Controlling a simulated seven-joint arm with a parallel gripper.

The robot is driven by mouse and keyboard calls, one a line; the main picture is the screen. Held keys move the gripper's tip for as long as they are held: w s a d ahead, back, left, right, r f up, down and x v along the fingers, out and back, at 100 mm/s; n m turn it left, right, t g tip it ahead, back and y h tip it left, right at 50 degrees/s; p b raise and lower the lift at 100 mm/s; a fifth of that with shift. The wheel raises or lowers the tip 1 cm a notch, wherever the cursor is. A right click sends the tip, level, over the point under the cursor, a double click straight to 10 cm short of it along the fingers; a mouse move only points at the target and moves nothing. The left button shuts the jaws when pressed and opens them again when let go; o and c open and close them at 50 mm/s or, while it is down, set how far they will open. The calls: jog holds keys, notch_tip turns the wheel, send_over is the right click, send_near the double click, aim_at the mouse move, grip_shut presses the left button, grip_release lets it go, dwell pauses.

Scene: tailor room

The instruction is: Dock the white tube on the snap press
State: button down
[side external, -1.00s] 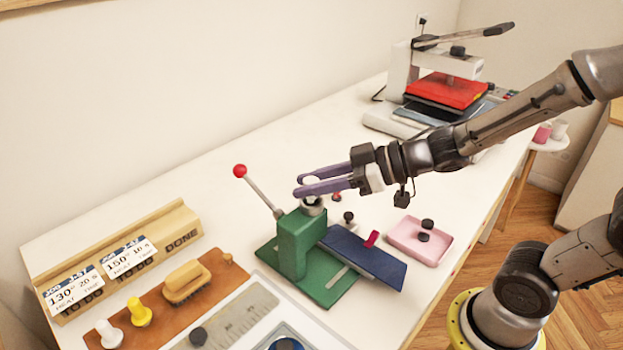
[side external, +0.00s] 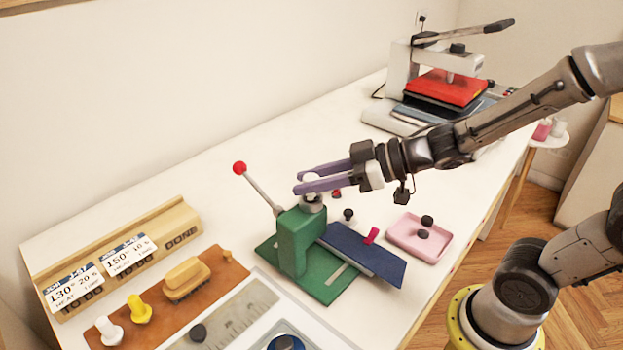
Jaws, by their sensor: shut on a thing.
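The snap press (side external: 300,240) is green, with a lever ending in a red ball (side external: 240,168) and a grey metal collar (side external: 312,203) on top. My gripper (side external: 310,182) is above the collar, its purple fingers shut on a small white piece, which looks like the white tube (side external: 311,178). The fingers hide most of it. It is right over the collar, but I cannot tell whether it touches or sits in it. A blue plate (side external: 365,255) with a pink tab extends right from the press.
A brown board (side external: 215,285) at lower left holds a white peg (side external: 109,332), a yellow peg (side external: 138,309) and a wooden brush (side external: 186,279). A pink tray (side external: 440,247) with dark knobs lies right of the press. A heat press (side external: 447,90) stands behind. The table's back left is clear.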

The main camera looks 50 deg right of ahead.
jog(key=shift+f, duration=0.55)
jog(key=c, duration=0.9)
grip_release()
jog(key=shift+o, duration=0.2)
jog(key=v, duration=1.1)
